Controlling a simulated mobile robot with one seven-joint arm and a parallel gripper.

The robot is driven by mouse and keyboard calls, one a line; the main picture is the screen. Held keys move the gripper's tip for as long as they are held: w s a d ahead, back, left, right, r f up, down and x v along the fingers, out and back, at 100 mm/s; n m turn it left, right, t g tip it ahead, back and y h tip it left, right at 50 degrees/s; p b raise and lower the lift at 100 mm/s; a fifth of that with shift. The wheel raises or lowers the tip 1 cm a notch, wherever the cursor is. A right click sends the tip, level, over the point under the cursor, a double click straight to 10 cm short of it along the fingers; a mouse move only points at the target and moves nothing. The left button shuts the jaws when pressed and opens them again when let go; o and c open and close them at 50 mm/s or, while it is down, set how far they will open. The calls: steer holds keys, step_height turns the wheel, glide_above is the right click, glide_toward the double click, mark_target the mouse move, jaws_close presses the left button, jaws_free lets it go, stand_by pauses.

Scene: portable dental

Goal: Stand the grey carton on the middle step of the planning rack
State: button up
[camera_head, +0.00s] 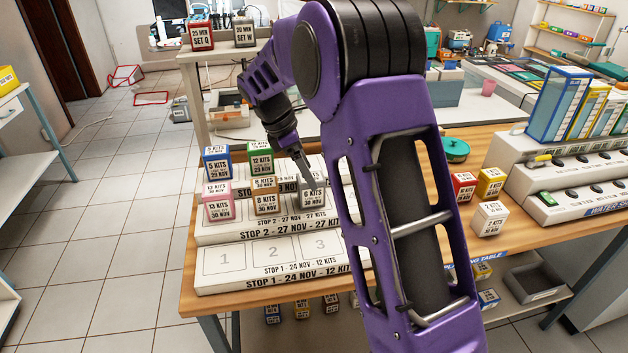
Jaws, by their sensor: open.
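The grey carton (313,196), marked 6 KITS, stands upright on the middle step of the white planning rack (282,249), the step labelled STOP 2. It is to the right of a brown carton (265,202) and a pink carton (218,206) on the same step. My gripper (306,174) is open and points down at the top of the grey carton. A finger overlaps the carton's upper edge in the picture; I cannot tell if it touches. My purple arm hides the right part of the rack.
A blue carton (217,164) and a green carton (261,160) stand on the step behind. The front step's numbered places 1 to 3 are empty. Red (464,187), yellow (491,183) and white (490,219) cartons stand on the wooden table right of my arm.

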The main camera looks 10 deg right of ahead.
steer(key=v, duration=0.6)
steer(key=shift+r+p, duration=0.15)
steer(key=shift+p, duration=0.25)
steer(key=shift+a, duration=0.1)
stand_by(0.7)
